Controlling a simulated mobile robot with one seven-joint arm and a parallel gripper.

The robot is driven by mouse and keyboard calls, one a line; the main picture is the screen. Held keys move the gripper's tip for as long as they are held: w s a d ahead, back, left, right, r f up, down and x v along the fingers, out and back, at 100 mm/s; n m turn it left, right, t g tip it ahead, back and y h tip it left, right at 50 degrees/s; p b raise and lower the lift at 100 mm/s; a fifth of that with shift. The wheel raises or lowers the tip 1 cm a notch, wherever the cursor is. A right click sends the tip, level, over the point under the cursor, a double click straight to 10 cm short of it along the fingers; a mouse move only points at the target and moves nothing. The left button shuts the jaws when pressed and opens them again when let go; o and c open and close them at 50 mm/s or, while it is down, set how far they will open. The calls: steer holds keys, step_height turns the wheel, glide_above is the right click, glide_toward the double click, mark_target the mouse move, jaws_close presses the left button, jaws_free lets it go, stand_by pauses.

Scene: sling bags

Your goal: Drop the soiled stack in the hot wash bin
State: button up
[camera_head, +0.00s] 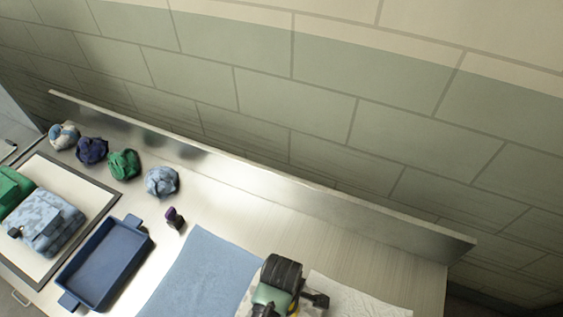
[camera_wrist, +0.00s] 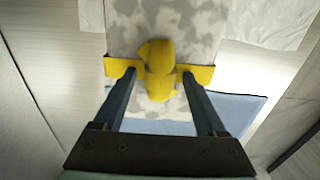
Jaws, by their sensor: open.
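A grey-and-white mottled cloth stack (camera_wrist: 190,35) fills the upper middle of the wrist view, with a yellow band and a yellow lump (camera_wrist: 156,68) across it. I cannot tell for sure whether it is the soiled stack. My gripper (camera_wrist: 160,78) is open, its two dark blue fingers at either side of the yellow lump; contact cannot be told. In the head view my gripper (camera_head: 280,295) is at the bottom edge, over the right part of the counter, and hides most of what is below it. No bin marked as hot wash can be made out.
A blue handled tray (camera_head: 105,265) stands on the counter at left. Left of it, a mottled light-blue folded stack (camera_head: 45,222) lies on a framed board. Several crumpled cloth bundles (camera_head: 162,181) line the back. A blue mat (camera_head: 205,270) and a white sheet (camera_head: 345,293) flank my gripper.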

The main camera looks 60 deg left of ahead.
jaws_close()
stand_by(0.4)
stand_by(1.1)
